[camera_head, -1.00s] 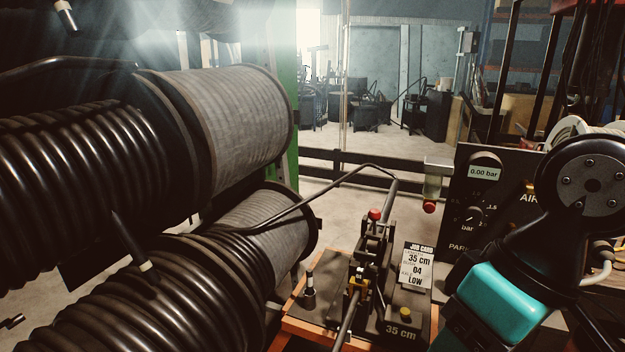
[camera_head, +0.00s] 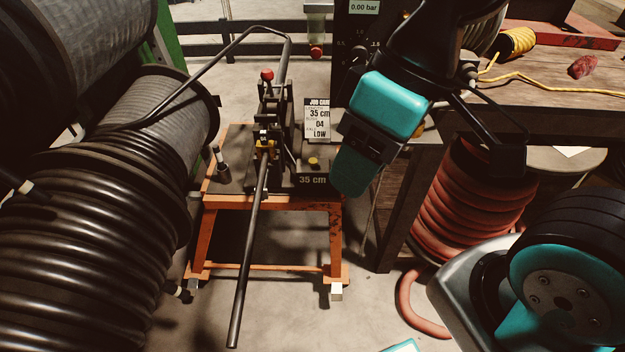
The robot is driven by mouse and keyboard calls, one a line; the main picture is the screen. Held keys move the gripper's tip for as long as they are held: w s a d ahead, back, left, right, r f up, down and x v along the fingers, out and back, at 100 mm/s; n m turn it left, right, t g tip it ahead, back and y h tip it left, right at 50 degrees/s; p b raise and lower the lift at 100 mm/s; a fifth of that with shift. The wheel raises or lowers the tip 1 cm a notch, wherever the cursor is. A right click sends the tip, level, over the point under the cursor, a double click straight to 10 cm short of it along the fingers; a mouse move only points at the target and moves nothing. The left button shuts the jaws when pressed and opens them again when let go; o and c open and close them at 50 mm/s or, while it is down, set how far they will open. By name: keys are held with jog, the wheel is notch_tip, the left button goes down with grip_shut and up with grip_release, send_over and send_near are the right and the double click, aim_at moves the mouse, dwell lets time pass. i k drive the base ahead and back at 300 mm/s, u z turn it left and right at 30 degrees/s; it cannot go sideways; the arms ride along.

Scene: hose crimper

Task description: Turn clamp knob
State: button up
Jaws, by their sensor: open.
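The hose crimper (camera_head: 270,120) stands on an orange stand in the middle of the head view. A red ball knob (camera_head: 267,75) tops its lever, and a yellow clamp piece (camera_head: 265,150) sits at the front around the dark hose (camera_head: 250,240). A small yellow button (camera_head: 313,162) is on the block marked 35 cm. I cannot tell for sure which part is the clamp knob. My gripper (camera_head: 358,165), black and teal, hangs right of the crimper, apart from the clamp. It is open; its fingertips are not clearly seen.
Large black hose reels (camera_head: 90,230) fill the left. A job card (camera_head: 318,118) stands behind the crimper. A panel reading 0.00 bar (camera_head: 364,8) is behind my arm. A wooden bench (camera_head: 550,90) and a red hose coil (camera_head: 460,205) are on the right.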

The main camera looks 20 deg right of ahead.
aim_at(266, 119)
jog(key=k, duration=0.65)
jog(key=u, duration=0.85)
jog(key=i, duration=1.45)
jog(key=z, duration=0.35)
